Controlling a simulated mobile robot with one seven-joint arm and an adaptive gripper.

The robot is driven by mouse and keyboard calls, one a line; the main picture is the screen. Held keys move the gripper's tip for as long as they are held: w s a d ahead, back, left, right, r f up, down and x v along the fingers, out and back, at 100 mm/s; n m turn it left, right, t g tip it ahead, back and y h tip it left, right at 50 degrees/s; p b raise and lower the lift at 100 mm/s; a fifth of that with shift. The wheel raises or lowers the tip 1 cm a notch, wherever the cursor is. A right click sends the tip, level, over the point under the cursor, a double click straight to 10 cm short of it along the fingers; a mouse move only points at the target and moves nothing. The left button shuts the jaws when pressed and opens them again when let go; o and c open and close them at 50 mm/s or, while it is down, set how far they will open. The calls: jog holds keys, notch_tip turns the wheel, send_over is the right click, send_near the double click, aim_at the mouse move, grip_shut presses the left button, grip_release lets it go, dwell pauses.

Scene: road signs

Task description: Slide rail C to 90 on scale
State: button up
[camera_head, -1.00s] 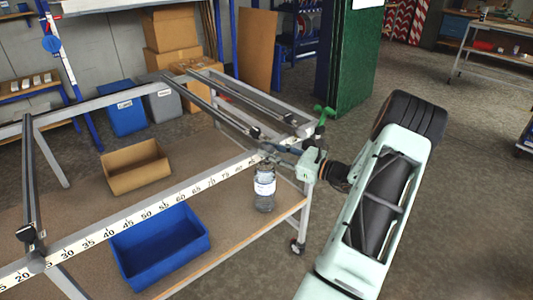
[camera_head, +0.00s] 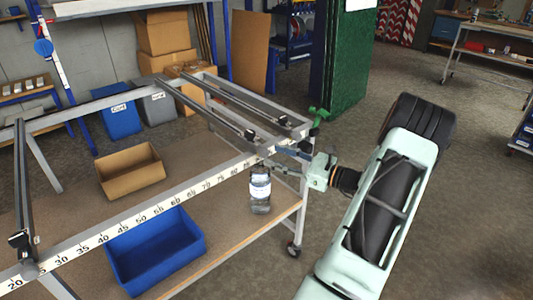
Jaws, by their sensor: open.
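A white scale strip (camera_head: 153,213) with black numbers runs along the front beam of the table frame, rising from about 20 at left to the 80s at right. Three dark rails cross the frame: one at the far left (camera_head: 22,180), one (camera_head: 205,110) ending near the 80s, and one at the right end (camera_head: 245,102). I cannot read which is rail C. My gripper (camera_head: 281,151) is at the right end of the scale, beside the front end of the second rail. It is open; its fingers are small and partly lost against the frame, and I cannot tell whether they touch the rail.
Below the frame, a shelf (camera_head: 215,250) holds a blue bin (camera_head: 155,253), a brown bin (camera_head: 130,170) and a bottle (camera_head: 260,190). A green clamp-like part (camera_head: 318,114) stands at the frame's right corner. A green cabinet (camera_head: 347,65) stands behind. The floor to the right is open.

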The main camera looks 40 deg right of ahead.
jog(key=v, duration=0.7)
jog(key=shift+r, duration=0.15)
